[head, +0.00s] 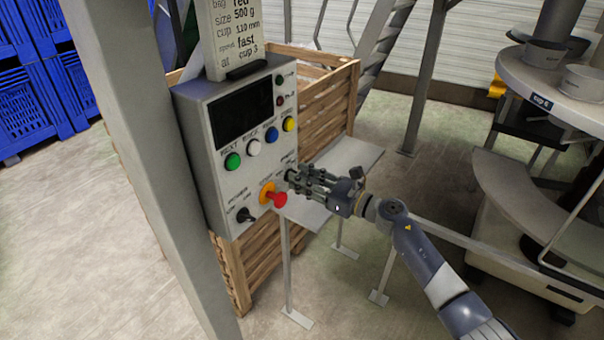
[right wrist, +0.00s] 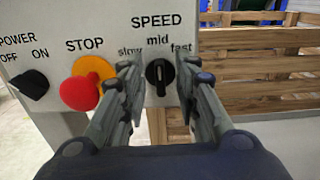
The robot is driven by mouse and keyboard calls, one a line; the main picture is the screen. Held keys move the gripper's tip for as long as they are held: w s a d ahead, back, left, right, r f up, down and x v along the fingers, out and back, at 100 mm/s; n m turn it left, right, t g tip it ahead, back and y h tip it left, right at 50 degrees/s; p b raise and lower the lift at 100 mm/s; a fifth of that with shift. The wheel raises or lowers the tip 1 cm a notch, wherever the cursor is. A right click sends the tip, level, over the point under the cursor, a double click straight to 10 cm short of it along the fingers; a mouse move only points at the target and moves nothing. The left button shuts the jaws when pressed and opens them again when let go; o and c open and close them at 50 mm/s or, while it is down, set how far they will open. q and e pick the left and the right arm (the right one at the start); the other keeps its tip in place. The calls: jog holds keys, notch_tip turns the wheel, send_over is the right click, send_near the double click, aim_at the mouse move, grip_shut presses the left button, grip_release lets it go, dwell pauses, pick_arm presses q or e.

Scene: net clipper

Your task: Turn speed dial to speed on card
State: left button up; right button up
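The card (head: 236,30) above the control box (head: 192,125) reads red, 500 g, 110 mm, speed fast, cup 3. The black speed dial (right wrist: 160,76) is under the word SPEED in the right wrist view, with slow, mid and fast around it. Its pointer looks upright, toward mid. My right gripper (head: 290,178) is at the box's lower right and hides the dial in the head view. Its fingers are open, one on each side of the dial, with gaps visible. My left gripper is not in view.
The red stop button (right wrist: 79,92) on its orange base is close left of my right fingers. The black power switch (right wrist: 31,84) is further left. A wooden crate (head: 325,100) stands behind the box. A grey shelf (head: 345,165) is beside it.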

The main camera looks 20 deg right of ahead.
jog(key=shift+w+a, duration=0.2)
grip_shut()
dwell(0.3)
jog(key=shift+w+d+f+m+p, duration=0.1)
jog(key=shift+w+d+m+p, duration=0.1)
jog(key=shift+m, duration=2.05)
jog(key=shift+w+d+m+p, duration=0.1)
jog(key=shift+d+m+p, duration=0.05)
jog(key=shift+m, duration=2.1)
